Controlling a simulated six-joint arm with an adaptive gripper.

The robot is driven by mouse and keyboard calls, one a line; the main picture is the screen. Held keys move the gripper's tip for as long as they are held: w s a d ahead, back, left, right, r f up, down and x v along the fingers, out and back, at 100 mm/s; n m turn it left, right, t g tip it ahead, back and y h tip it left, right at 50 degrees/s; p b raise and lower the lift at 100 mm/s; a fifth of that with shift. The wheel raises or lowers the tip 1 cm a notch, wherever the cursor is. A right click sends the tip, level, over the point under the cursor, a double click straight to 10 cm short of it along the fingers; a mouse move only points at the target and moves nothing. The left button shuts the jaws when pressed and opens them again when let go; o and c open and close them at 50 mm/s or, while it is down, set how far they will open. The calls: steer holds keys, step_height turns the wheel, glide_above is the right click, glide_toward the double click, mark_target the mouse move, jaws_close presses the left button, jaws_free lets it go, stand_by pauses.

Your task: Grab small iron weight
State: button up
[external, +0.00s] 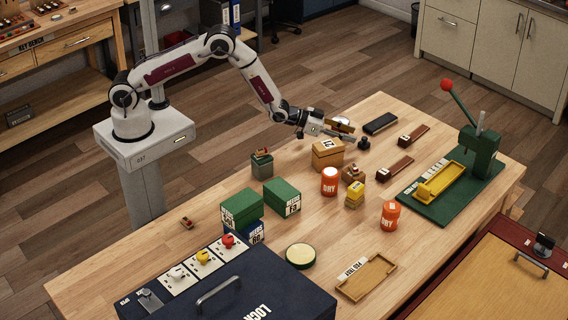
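A small dark knobbed piece (363,143), which looks like the iron weight, stands on the far part of the wooden workbench. My gripper (351,134) reaches in from the left, low over the bench's far edge, with its tips just left of the dark piece. Its fingers look spread, with nothing clearly held between them. I cannot tell whether a finger touches the dark piece. A pale and brown item (343,122) shows at the upper finger and is partly hidden by it.
A black case (380,123) lies behind the dark piece, with brown wooden blocks (395,168) to the right. A cardboard box (327,153) stands close in front of my gripper. A green press (480,150) with a red-knobbed lever stands at the right.

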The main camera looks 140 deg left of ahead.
mark_target(360, 142)
steer(key=shift+w+a, duration=0.1)
steer(key=shift+x, duration=2.45)
steer(key=shift+w, duration=0.1)
steer(key=shift+r, duration=0.1)
jaws_close()
